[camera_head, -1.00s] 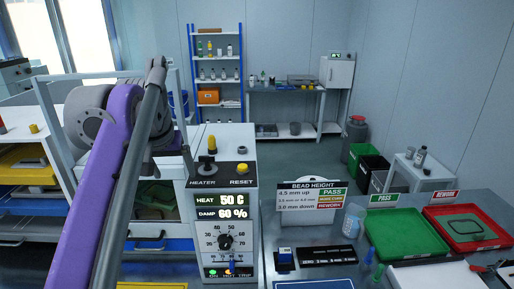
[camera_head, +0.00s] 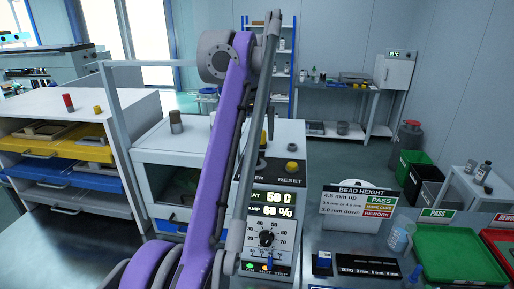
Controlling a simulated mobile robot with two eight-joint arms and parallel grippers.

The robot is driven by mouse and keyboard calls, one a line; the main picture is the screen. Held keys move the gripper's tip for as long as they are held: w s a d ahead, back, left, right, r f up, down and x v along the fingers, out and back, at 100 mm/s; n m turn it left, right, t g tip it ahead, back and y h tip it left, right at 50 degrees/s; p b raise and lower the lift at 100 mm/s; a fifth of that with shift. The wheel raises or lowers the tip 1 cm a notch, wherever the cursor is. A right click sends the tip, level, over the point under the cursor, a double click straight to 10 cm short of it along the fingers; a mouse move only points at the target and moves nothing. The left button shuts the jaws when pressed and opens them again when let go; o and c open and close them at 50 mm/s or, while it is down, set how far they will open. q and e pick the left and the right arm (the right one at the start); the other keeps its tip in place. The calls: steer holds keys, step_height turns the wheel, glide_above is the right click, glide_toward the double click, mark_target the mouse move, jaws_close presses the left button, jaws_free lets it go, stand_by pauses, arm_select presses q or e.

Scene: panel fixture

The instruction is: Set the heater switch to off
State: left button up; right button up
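The panel box (camera_head: 287,232) stands on the bench right of centre. Its heater switch (camera_head: 263,142) is a lever with a yellow tip on the box's sloping top, standing roughly upright. My purple and grey left arm passes just left of it and covers part of the HEATER label, which reads only "ER". I cannot tell which setting the lever is in. The yellow reset button (camera_head: 292,166) sits to its right. The display (camera_head: 272,204) reads 50 C and 60 %. Green and orange lamps (camera_head: 258,267) glow at the bottom. Neither gripper can be made out.
A white cabinet (camera_head: 165,158) stands left of the panel box, partly behind my arm. Shelves with yellow and blue trays (camera_head: 60,148) are further left. A bead height sign (camera_head: 358,200), a green tray (camera_head: 455,258) and a red tray (camera_head: 503,238) lie right.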

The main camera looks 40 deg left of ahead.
mark_target(257, 151)
arm_select(q)
steer(key=x, duration=0.7)
steer(key=c, duration=1.4)
